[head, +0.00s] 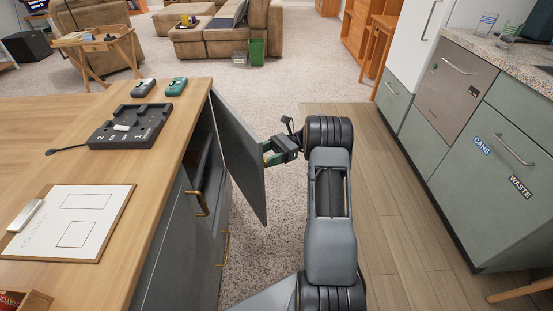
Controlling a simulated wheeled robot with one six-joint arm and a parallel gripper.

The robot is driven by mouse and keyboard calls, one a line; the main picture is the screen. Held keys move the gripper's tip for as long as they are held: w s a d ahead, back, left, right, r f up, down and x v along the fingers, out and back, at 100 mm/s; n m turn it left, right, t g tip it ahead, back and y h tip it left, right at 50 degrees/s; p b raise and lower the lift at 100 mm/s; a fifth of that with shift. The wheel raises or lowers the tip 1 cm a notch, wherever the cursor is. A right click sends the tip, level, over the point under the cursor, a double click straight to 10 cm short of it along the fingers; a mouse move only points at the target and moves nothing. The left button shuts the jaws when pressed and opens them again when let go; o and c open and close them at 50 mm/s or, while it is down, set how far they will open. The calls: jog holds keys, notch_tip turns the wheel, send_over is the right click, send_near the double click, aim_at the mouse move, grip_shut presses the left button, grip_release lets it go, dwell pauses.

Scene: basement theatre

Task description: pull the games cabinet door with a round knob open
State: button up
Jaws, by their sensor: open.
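The games cabinet (165,235) is dark grey under a wooden top. One of its doors (238,150) is swung well out from the front, with a dark gap and shelf space behind it. I see no round knob; it may be hidden behind my gripper or the door. My gripper (268,152) is at the door's right-hand face, near its outer part. Its green fingers are open. I cannot tell whether they touch the door.
A black dock (130,125), two handheld devices and a clipboard (72,222) lie on the wooden top. Brass bar handles (197,203) stick out nearer me. Kitchen units (510,155) line the right. The wood floor (400,215) between is clear.

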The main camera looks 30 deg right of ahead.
jog(key=s+a+r+p, duration=0.2)
jog(key=s+r, duration=0.4)
jog(key=s, duration=0.5)
jog(key=shift+r+p, duration=0.35)
jog(key=shift+p, duration=0.2)
jog(key=shift+c, duration=0.2)
